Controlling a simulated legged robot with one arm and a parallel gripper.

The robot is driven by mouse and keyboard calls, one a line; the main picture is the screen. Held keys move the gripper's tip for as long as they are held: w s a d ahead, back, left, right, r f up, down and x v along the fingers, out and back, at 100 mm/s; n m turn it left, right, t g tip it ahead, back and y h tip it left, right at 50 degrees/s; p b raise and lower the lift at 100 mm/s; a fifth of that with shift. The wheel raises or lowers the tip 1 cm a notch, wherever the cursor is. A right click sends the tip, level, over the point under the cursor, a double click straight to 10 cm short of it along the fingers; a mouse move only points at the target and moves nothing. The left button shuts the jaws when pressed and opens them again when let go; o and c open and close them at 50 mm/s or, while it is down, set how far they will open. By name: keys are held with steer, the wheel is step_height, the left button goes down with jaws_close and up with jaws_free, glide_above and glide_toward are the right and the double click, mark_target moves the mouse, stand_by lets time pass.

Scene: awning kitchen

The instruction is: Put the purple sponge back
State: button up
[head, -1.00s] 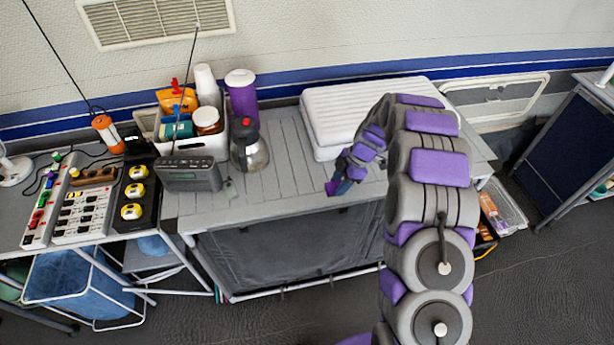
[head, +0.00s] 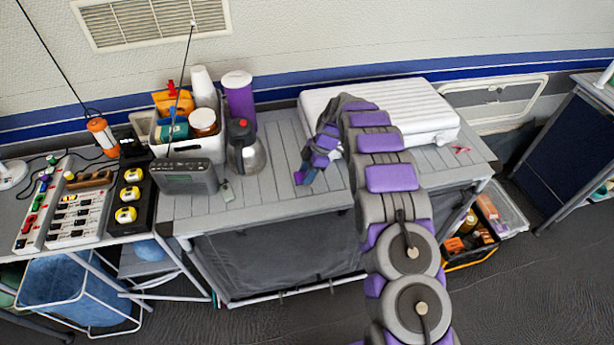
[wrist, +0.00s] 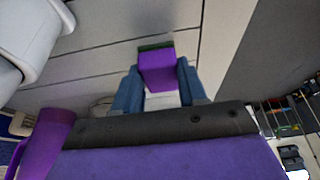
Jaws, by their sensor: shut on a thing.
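The purple sponge (wrist: 158,72) with a dark green layer is held between the blue fingers of my gripper (wrist: 160,85) in the wrist view. In the head view my gripper (head: 305,176) points down over the grey slatted counter (head: 275,180), left of the white padded case. The sponge shows there as a small purple patch (head: 298,177) at the fingertips. I cannot tell whether it touches the counter. A white caddy (head: 188,149) holding bottles, cups and a teal item stands left of my gripper.
A steel kettle (head: 246,155), a purple canister (head: 238,97) and a grey radio (head: 186,177) stand near the caddy. The white padded case (head: 425,105) lies at the back right. The counter between kettle and gripper is clear.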

step_height(320, 180, down, 2)
steer(key=shift+r, duration=0.1)
steer(key=shift+a, duration=0.1)
steer(key=o, duration=0.9)
steer(key=shift+o, duration=0.2)
